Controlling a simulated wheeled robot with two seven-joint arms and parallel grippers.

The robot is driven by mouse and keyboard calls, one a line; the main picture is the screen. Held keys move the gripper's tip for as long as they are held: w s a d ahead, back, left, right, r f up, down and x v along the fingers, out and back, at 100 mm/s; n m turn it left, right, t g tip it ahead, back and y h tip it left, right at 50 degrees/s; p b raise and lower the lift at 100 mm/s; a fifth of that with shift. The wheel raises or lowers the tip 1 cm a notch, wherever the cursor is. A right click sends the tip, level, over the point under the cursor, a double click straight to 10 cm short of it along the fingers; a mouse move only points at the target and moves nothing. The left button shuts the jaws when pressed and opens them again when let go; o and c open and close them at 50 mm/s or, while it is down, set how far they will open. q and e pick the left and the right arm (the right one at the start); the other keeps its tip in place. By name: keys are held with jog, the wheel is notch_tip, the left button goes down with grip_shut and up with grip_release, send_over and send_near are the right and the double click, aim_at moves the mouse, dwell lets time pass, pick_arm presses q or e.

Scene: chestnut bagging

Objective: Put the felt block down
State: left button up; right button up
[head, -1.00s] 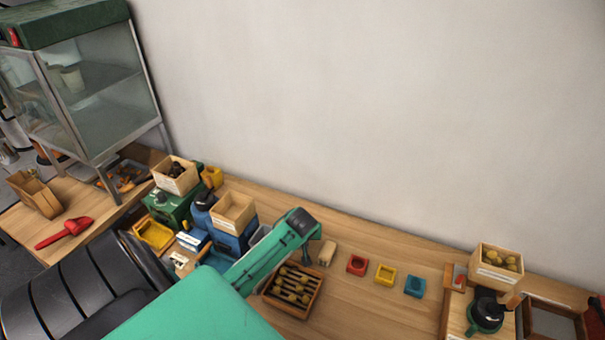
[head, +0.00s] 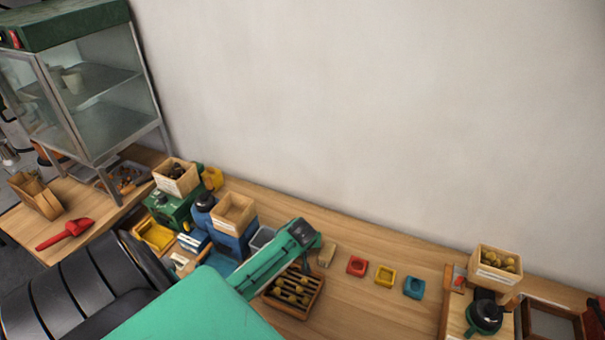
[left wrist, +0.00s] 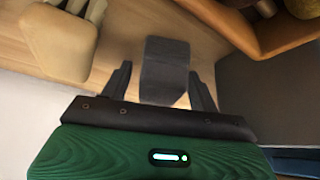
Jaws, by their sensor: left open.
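The felt block (left wrist: 165,68) is a dark grey piece in the left wrist view. It lies between the two fingers of my left gripper (left wrist: 162,90), which stand apart with a gap visible on each side of it. Wooden tabletop shows around the block; I cannot tell whether its underside touches the wood. In the head view my left gripper (head: 312,240) is over the table behind the slotted wooden tray (head: 272,299), and the block is hidden there. My right gripper is not in view.
A small beige block (head: 326,255) is just right of the gripper. Red (head: 357,266), yellow (head: 385,275) and blue (head: 414,287) square holders sit further right. A grey bin (head: 262,238) and a blue machine with a wooden box (head: 233,212) are left. Table between holders and right-hand station is clear.

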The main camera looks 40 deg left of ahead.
pick_arm(q)
jog(key=shift+r, duration=0.2)
jog(key=b+v, duration=0.2)
jog(key=v, duration=1)
